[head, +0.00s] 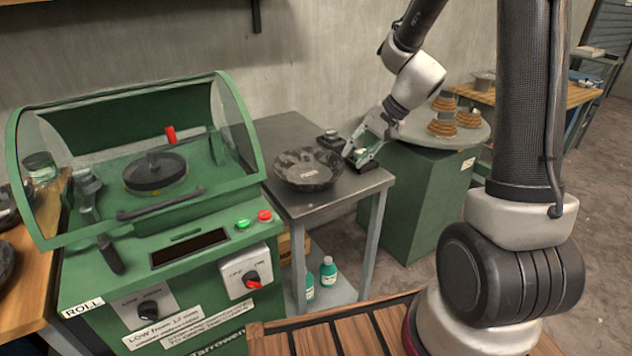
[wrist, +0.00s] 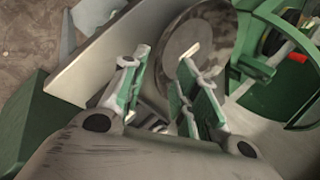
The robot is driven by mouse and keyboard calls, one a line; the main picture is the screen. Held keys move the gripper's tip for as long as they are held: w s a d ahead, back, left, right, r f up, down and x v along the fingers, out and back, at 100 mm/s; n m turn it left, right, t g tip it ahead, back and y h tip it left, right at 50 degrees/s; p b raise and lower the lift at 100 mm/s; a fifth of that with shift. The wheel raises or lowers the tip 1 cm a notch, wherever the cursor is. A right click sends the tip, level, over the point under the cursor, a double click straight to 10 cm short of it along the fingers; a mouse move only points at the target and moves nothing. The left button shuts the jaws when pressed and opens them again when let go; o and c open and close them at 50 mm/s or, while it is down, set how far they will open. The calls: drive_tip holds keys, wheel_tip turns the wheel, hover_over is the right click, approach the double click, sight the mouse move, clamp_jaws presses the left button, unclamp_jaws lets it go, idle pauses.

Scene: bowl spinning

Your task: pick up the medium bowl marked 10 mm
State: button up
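A dark, mottled round bowl (head: 303,174) sits on the small grey metal table. A small pale label is on it, too small to read. In the wrist view the bowl (wrist: 208,36) is a grey disc with a dark rim, partly hidden behind one finger. My gripper (head: 347,149) is at the bowl's right side, low over the table, its fingers spread apart. The wrist view shows the gripper (wrist: 166,62) open, with the bowl's near edge around the gap between the fingers. I cannot tell whether a finger touches the bowl.
A green spinning machine (head: 150,230) with a clear hood stands left of the metal table (head: 330,203). A green cabinet (head: 425,205) with a round top holding stacked brown rings (head: 443,117) stands behind right. Teal bottles (head: 328,271) stand on the table's lower shelf.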

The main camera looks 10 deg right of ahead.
sight(342, 168)
drive_tip(key=x, duration=0.8)
clamp_jaws()
